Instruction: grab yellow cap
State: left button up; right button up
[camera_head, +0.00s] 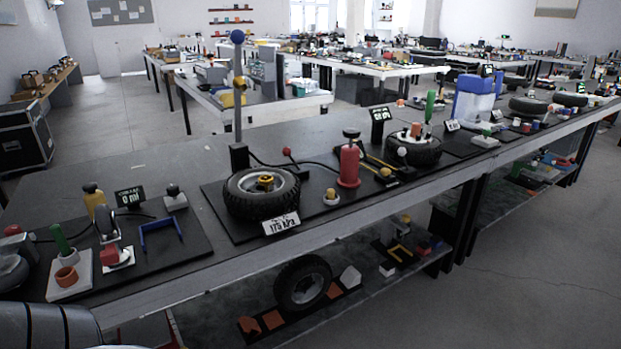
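Several yellow parts show on the long dark workbench (190,254), and I cannot tell for sure which one is the cap. A small yellow round piece (331,196) sits on a pale base beside the red cylinder (349,166). A yellow-orange piece (265,182) sits in the hub of the tire lying flat (238,200). A yellow bottle-like object (94,200) with a dark top stands at the left. Neither of my grippers is in view.
A blue bracket (160,236) stands on the left board. An upright pole with a blue ball (237,37) rises behind the flat tire. Another tire (302,283) is on the lower shelf. The floor at right (510,240) is clear.

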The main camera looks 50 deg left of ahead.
aim_at(331, 192)
jog(key=u, duration=1.05)
jog(key=i, duration=1.1)
jog(key=u, duration=1.5)
jog(key=i, duration=0.2)
jog(key=z, duration=0.05)
